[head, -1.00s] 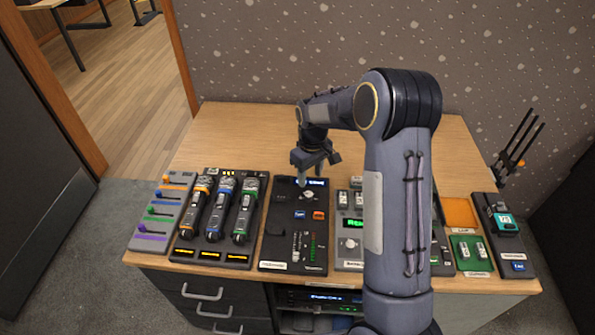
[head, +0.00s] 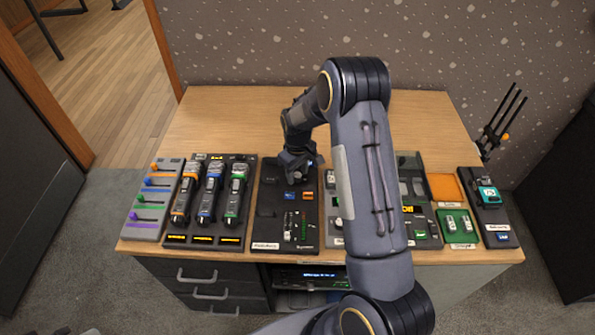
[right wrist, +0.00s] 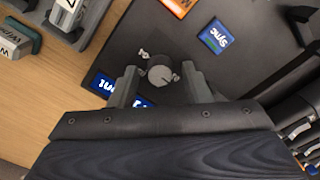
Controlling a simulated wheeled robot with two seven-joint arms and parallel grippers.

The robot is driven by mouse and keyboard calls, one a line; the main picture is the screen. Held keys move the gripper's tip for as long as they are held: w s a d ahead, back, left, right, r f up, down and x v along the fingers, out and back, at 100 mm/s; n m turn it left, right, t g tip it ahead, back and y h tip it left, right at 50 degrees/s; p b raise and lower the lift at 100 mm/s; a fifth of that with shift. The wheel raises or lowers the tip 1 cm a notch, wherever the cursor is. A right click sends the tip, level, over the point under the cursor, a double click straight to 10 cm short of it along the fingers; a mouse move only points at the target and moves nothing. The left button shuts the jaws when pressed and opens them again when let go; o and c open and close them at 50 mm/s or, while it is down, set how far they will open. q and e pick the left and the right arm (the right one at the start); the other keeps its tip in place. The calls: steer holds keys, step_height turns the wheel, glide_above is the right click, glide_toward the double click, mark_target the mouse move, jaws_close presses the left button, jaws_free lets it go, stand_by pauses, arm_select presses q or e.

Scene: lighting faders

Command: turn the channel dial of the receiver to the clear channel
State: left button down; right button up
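The receiver is a black panel (head: 268,222) in the middle of the desk, with a blue button marked Sync (right wrist: 215,37) and an orange button (right wrist: 178,4). Its grey round dial (right wrist: 160,73) shows in the right wrist view beside a lit blue display (right wrist: 103,84), which a finger partly covers. My right gripper (head: 296,178) is over the back part of the receiver and hides the dial in the head view. Its fingers are open, one on each side of the dial, with a small gap visible on both sides. My left gripper is not in view.
Left of the receiver stand a rack of handheld microphones (head: 208,238) and a grey fader panel (head: 147,228). To the right, partly behind my arm, are another panel, a green tray (head: 457,238) and a black unit (head: 500,238). The desk (head: 235,115) behind is clear.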

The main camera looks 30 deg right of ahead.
steer(key=c, duration=0.9)
steer(key=shift+o, duration=0.2)
steer(key=shift+m, duration=0.3)
steer(key=shift+f+m+b, duration=0.1)
steer(key=shift+m+b, duration=0.7)
steer(key=shift+m, duration=0.1)
steer(key=m+b, duration=0.1)
steer(key=m, duration=0.1)
steer(key=shift+m, duration=0.4)
steer(key=m, duration=0.3)
steer(key=shift+b, duration=0.35)
steer(key=shift+m, duration=1.7)
